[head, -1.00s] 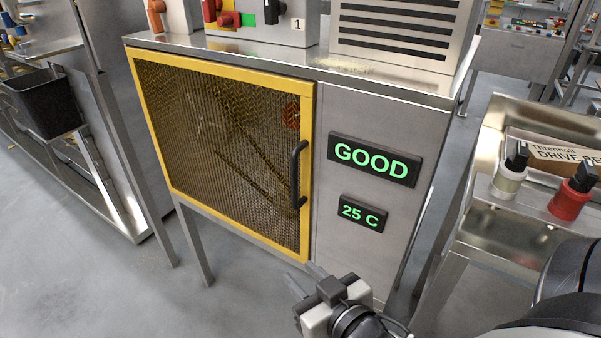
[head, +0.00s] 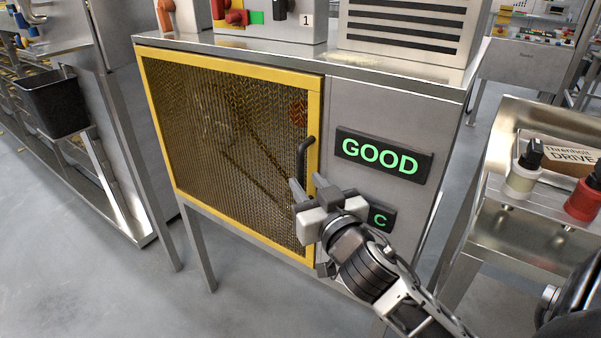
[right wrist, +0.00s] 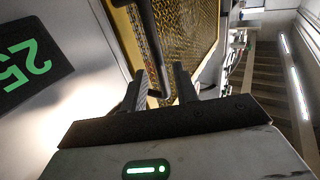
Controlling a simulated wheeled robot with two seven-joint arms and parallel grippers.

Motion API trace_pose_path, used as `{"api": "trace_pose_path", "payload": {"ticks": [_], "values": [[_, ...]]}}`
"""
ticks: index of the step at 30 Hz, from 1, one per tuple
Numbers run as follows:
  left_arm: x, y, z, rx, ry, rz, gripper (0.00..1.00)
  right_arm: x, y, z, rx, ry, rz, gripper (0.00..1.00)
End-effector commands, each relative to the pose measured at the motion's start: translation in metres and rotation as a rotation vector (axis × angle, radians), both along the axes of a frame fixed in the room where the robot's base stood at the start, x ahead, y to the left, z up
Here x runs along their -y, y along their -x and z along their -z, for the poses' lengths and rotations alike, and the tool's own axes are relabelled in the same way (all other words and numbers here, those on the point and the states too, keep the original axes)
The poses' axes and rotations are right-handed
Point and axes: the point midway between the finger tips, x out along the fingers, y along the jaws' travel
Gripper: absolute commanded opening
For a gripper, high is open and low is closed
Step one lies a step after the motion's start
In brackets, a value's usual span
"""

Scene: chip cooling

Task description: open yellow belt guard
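The yellow belt guard (head: 232,69) is a yellow-framed mesh door on the front of a metal cabinet, and it looks shut. Its dark vertical handle (head: 302,158) is on the right side of the frame. My right gripper (head: 306,181) is open at the handle's lower part, coming from below right. In the right wrist view, the handle (right wrist: 152,40) runs down toward the gap between the two open fingers (right wrist: 160,70), and the guard (right wrist: 195,35) lies behind. I cannot tell whether the fingers touch the handle. My left gripper is not in view.
A GOOD display (head: 382,158) is right of the guard, with a temperature display (head: 381,218) below, partly hidden by my right gripper. A control box (head: 268,22) stands on the cabinet. A metal stand (head: 480,228) with knobs is at right. A black bin (head: 50,103) hangs at left.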

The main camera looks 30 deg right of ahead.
Motion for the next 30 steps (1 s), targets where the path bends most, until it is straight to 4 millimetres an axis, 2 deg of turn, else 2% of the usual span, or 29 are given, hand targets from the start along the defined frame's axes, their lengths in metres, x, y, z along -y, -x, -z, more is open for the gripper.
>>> {"api": "trace_pose_path", "payload": {"ticks": [3,7,19,22,30], "values": [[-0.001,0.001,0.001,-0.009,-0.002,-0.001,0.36,0.004,-0.02,-0.001,0.001,0.002,0.001,0.3],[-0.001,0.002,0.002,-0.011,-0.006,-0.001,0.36,0.007,-0.033,0.0,0.0,0.001,-0.001,0.3],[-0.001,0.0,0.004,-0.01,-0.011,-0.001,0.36,0.008,-0.04,0.001,-0.001,0.0,0.0,0.3],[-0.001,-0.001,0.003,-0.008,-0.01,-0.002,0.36,0.008,-0.04,0.001,-0.001,0.0,-0.001,0.02],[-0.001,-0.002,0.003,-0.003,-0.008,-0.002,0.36,0.004,-0.042,0.001,0.0,-0.002,-0.002,0.0]]}}
